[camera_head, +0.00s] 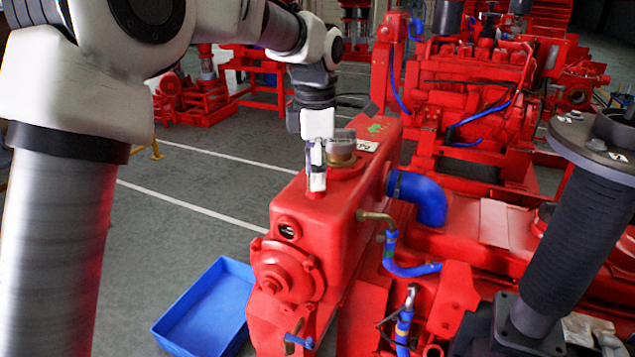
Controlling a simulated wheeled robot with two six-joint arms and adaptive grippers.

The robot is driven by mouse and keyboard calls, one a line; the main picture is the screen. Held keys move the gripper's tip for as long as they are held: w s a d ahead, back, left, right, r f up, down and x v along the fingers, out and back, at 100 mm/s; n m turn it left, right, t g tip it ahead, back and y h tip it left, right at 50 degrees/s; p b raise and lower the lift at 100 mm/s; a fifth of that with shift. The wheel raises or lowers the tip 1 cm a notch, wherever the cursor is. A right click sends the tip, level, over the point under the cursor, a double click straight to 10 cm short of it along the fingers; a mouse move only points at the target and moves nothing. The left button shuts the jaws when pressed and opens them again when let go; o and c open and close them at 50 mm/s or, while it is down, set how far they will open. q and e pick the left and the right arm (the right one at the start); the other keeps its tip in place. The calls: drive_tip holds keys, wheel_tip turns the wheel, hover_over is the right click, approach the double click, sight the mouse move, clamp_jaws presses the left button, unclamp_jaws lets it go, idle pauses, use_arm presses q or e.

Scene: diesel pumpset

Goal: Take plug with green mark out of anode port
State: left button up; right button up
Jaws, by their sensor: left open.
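A brass-coloured round plug or cap (342,159) sits upright in a raised neck on top of the red tank (345,215). My left gripper (327,160) points down at this plug, with one finger in front of its left side and the other behind or over its top. It is open; I cannot tell whether the fingers touch the plug. A small green mark (377,127) shows on the tank top behind the plug, beside a pale label (367,146). No green is visible on the plug itself. My right gripper is out of view.
A blue tray (205,308) lies on the floor left of the tank. A blue hose (425,197) and pipes leave the tank's right side. A red engine (470,95) stands behind.

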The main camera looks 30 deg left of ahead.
use_arm(q)
drive_tip(key=m, duration=0.6)
drive_tip(key=shift+w+a+m, duration=0.1)
drive_tip(key=shift+w+m, duration=0.05)
drive_tip(key=shift+m, duration=0.25)
drive_tip(key=m, duration=0.3)
drive_tip(key=shift+m, duration=0.4)
drive_tip(key=m, duration=0.4)
drive_tip(key=shift+d, duration=0.25)
drive_tip(key=m, duration=0.4)
drive_tip(key=shift+d, duration=0.1)
drive_tip(key=shift+m, duration=0.3)
